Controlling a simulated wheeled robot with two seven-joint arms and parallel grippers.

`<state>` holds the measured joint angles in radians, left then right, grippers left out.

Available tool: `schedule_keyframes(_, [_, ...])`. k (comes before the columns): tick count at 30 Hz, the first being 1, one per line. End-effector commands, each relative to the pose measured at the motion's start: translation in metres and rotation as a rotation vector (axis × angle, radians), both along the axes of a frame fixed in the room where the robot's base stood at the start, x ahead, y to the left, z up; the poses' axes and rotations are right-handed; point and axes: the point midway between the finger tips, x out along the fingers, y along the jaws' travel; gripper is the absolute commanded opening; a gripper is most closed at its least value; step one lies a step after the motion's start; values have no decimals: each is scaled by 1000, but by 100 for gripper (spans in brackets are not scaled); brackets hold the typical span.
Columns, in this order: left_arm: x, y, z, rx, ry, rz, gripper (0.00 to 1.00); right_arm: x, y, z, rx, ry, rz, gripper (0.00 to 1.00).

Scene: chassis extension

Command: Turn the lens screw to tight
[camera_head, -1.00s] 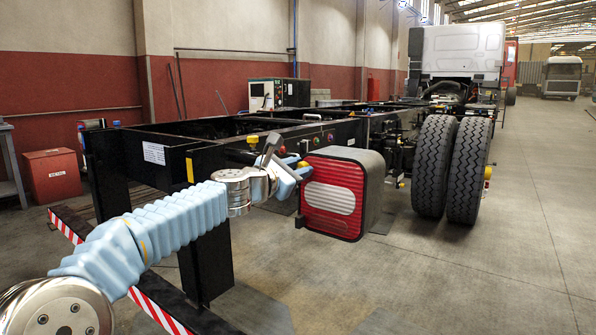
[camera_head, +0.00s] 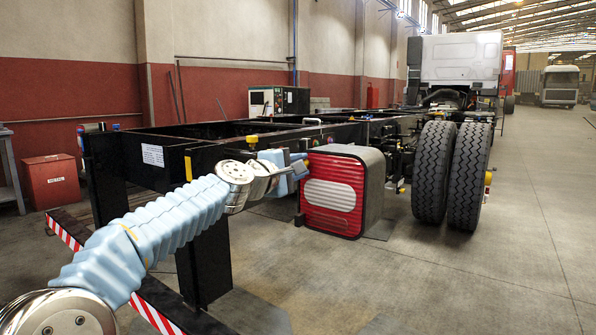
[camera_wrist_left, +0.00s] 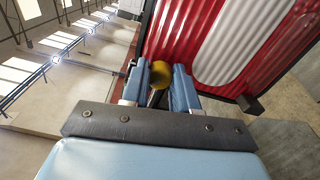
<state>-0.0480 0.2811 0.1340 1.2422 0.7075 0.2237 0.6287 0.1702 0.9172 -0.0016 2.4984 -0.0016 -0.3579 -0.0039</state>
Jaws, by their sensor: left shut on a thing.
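The tail lamp (camera_head: 338,193) has a red ribbed lens with a white oval band and a dark housing, at the rear of the black chassis frame. A yellow round lens screw (camera_wrist_left: 159,73) shows at the lamp's edge in the left wrist view. My left gripper (camera_wrist_left: 160,85) is shut on this screw, with one blue finger on each side of it. In the head view my left gripper (camera_head: 297,166) reaches the lamp's upper left corner. Its own wrist partly hides the screw there. My right gripper is in neither view. I cannot tell how tight the screw is.
The black chassis frame (camera_head: 215,158) runs behind my left arm. Large double wheels (camera_head: 450,172) stand right of the lamp. A red box (camera_head: 51,181) stands at the far left. The concrete floor (camera_head: 470,285) at the right is clear.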

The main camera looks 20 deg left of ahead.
Motion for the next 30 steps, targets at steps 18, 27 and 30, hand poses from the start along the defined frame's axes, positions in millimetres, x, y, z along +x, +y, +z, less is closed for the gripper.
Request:
schedule_keyframes(18, [0,-1,-4,503,-180,-2,0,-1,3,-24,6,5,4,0])
schedule_keyframes(27, [0,-1,-4,632,-226,-2,0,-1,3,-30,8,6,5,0])
schedule_keyframes(30, [0,-1,-4,653,-234,-3,0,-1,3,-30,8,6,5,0])
